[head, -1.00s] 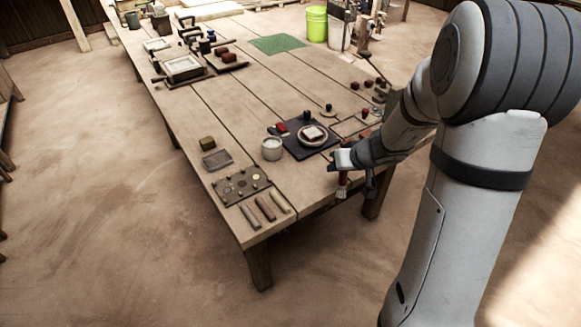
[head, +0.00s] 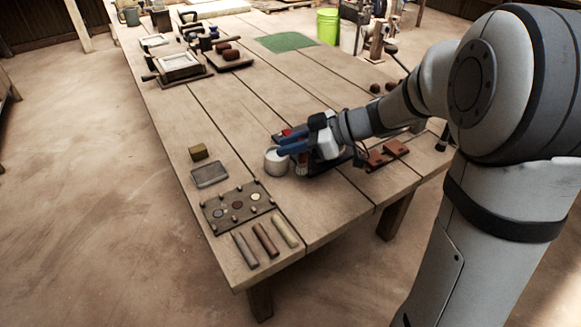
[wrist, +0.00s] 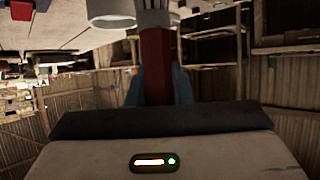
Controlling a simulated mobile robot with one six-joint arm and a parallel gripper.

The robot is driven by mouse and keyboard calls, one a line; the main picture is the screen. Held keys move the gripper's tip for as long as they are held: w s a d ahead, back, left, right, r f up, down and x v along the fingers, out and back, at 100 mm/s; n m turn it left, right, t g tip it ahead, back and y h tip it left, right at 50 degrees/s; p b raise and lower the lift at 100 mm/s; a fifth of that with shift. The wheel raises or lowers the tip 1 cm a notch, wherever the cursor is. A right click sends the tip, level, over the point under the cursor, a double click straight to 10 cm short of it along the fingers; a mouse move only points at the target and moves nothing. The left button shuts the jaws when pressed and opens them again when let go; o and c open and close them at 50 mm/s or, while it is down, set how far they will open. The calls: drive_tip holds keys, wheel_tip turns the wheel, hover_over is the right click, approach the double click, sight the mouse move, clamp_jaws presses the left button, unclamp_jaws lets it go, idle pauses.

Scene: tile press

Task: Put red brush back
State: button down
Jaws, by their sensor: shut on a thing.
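My gripper (head: 282,145) is shut on the red brush and holds it over the near end of the table. In the wrist view the brush's red handle (wrist: 156,65) stands between the blue fingers (wrist: 183,88), with pale bristles at the top edge. The cup also shows in the wrist view (wrist: 110,12), close to the bristles. I cannot tell whether brush and cup touch. My gripper hides most of the dark mat (head: 345,157).
Several clay bars (head: 266,239) lie at the near edge. Reddish-brown tiles (head: 379,158) lie to the right. Mid-table is clear.

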wheel_tip(320, 180, down, 5)
drive_tip(key=shift+r+b, duration=0.1)
drive_tip(key=shift+b, duration=0.25)
drive_tip(key=shift+f+b, duration=0.25)
drive_tip(key=shift+b, duration=0.2)
drive_tip(key=c, duration=1.3)
unclamp_jaws()
drive_tip(key=shift+r, duration=0.1)
drive_tip(key=shift+r, duration=0.1)
